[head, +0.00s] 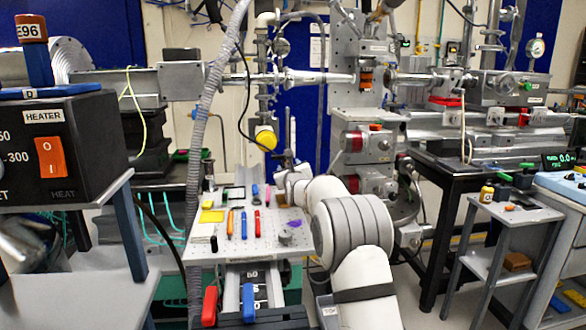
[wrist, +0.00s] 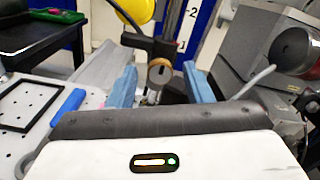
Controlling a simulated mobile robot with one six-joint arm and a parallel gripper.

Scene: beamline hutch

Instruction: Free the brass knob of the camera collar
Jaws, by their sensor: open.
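A round knob (wrist: 159,79) with a brass-coloured rim and a grey face shows in the middle of the wrist view. A dark clamp-like part (wrist: 150,45), perhaps the camera collar, is just above it. My gripper (wrist: 160,86) is open, with one blue finger on each side of the knob and a visible gap to both. I cannot tell how far beyond the fingertips the knob lies. In the head view my arm reaches over the right back of the perforated plate (head: 262,246); the knob is too small to make out there.
Pens, a yellow block (head: 212,216) and a black frame (head: 234,194) lie on the plate. A yellow-ended part (head: 266,138) hangs above it; it is close above the knob in the wrist view. A grey cylinder housing (wrist: 290,50) is close on the right. A heater box (head: 60,150) stands left.

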